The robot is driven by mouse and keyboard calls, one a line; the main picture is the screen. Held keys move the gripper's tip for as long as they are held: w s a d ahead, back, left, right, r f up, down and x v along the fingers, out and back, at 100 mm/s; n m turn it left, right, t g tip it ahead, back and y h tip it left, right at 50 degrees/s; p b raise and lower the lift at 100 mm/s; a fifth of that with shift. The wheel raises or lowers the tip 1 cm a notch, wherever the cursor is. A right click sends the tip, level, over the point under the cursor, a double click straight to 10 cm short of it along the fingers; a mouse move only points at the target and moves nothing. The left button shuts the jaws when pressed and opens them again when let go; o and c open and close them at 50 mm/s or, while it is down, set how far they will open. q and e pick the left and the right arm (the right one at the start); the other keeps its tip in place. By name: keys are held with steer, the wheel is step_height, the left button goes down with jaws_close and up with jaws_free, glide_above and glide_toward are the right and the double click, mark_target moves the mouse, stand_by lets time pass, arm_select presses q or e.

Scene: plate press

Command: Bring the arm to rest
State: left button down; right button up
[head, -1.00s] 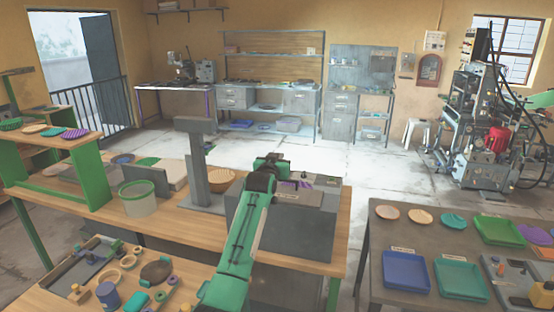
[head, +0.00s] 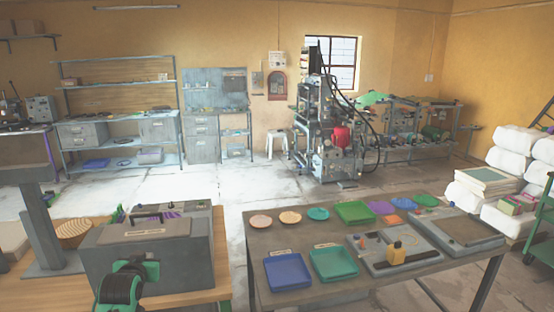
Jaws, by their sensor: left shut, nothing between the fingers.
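My left arm shows at the bottom left of the head view, green and black. Its gripper (head: 135,266) is at the upper end of what shows, in front of the near face of a grey box-shaped unit (head: 178,266). The gripper looks small and partly hidden by my dark wrist; it is shut and holds nothing. I cannot tell whether it touches the box. The box has a dark handle and a label on top and stands on a wooden bench (head: 213,296). My right gripper is not in view.
To the right, a dark table (head: 340,223) holds blue (head: 288,271) and green (head: 334,263) trays and several plates. Floor (head: 233,222) shows between the bench and this table.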

arm_select(q)
steer(key=s+d+f+m+g, duration=0.1)
steer(key=s+d+f+g, duration=0.3)
steer(key=s+f, duration=0.7)
steer(key=s+d+f+m+g+h, duration=0.15)
steer(key=s+d, duration=0.25)
steer(key=s, duration=0.7)
steer(key=s+d+f+g, duration=0.3)
steer(key=s, duration=0.9)
steer(key=s+d+f+g+h, duration=0.15)
steer(key=s+d, duration=0.25)
steer(key=s, duration=0.7)
step_height(320, 180, down, 32)
steer(key=s+g, duration=0.1)
steer(key=g, duration=0.1)
steer(key=s+a+f, duration=0.2)
steer(key=s+f, duration=0.7)
steer(key=s+a+f, duration=0.1)
steer(key=s+f, duration=0.9)
steer(key=shift+a+m+g+y, duration=0.3)
steer(key=shift+a+m+g, duration=0.05)
steer(key=shift+a+g, duration=0.05)
steer(key=shift+d, duration=0.1)
